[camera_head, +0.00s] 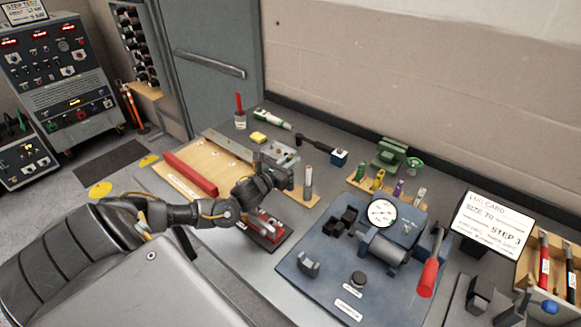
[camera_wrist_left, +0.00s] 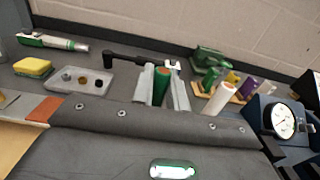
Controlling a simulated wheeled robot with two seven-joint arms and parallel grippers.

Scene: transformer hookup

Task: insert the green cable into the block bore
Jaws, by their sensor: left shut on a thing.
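In the head view the gripper hides most of the cable. A red-based fixture with a metal piece (camera_head: 266,228) sits below the gripper and wrist. I cannot tell which thing is the block, and no bore shows clearly. The cable's lower end is hidden in the wrist view. My right gripper does not show.
A grey tray of small round parts (camera_wrist_left: 80,80) lies beside a yellow sponge (camera_wrist_left: 33,67). A pale cylinder (camera_head: 308,182) stands just right of the gripper. A blue press with a gauge (camera_head: 382,213) and red lever (camera_head: 430,265) fills the right. Coloured pieces stand in a rack behind.

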